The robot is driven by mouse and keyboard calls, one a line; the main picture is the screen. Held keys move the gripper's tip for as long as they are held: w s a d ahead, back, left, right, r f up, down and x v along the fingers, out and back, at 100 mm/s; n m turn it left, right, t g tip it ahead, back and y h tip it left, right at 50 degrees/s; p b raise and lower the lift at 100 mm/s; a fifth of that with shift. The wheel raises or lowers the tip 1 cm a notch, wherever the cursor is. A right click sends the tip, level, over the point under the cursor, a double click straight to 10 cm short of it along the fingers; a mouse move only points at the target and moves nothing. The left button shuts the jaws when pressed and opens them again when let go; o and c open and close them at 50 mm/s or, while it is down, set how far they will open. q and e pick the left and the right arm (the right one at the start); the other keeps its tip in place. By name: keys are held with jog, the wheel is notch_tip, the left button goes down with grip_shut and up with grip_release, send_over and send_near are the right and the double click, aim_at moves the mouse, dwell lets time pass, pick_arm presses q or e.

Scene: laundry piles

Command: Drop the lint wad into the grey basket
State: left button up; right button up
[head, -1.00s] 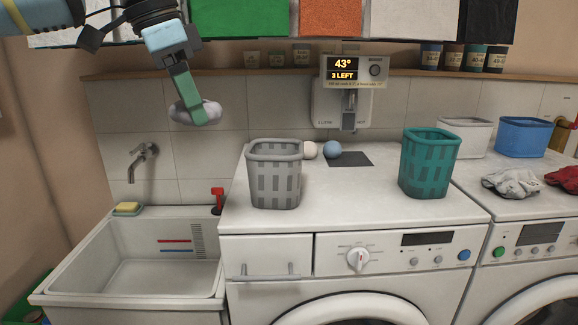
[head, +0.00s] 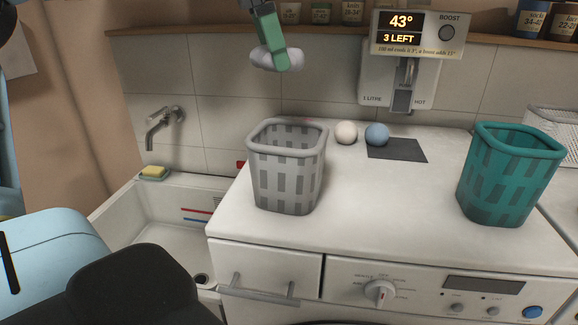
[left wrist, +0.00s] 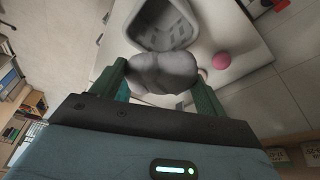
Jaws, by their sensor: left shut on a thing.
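The grey basket (head: 285,175) stands upright on the white washer top in the head view, with slotted sides and an open top. My left gripper (head: 277,62) is up in front of the wall, above the basket in the picture. It is shut on the pale grey lint wad (head: 261,61), which sticks out beside the green fingers. In the left wrist view the wad (left wrist: 162,72) sits between both fingers, and the basket (left wrist: 143,38) shows beyond it, partly hidden by the wad. My right gripper is not in view.
A white ball (head: 346,133) and a blue ball (head: 377,134) lie right of the grey basket, by a dark mat (head: 398,151). A teal basket (head: 508,178) stands further right. A dispenser (head: 410,75) hangs on the wall. A sink (head: 160,225) is at left.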

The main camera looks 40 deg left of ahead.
pick_arm(q)
jog(key=x, duration=0.4)
jog(key=shift+s+a+f, duration=0.25)
jog(key=shift+s+a, duration=0.05)
jog(key=shift+a, duration=0.1)
jog(key=shift+f, duration=0.85)
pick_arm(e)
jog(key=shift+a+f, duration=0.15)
pick_arm(q)
jog(key=o, duration=1)
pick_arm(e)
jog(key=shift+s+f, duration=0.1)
pick_arm(q)
jog(key=shift+r, duration=0.15)
jog(key=b+v, duration=0.1)
jog(key=v, duration=0.6)
jog(key=shift+s+r, duration=0.15)
jog(key=shift+r, duration=0.15)
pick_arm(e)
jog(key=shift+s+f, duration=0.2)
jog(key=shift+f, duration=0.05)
pick_arm(q)
jog(key=shift+f, duration=0.1)
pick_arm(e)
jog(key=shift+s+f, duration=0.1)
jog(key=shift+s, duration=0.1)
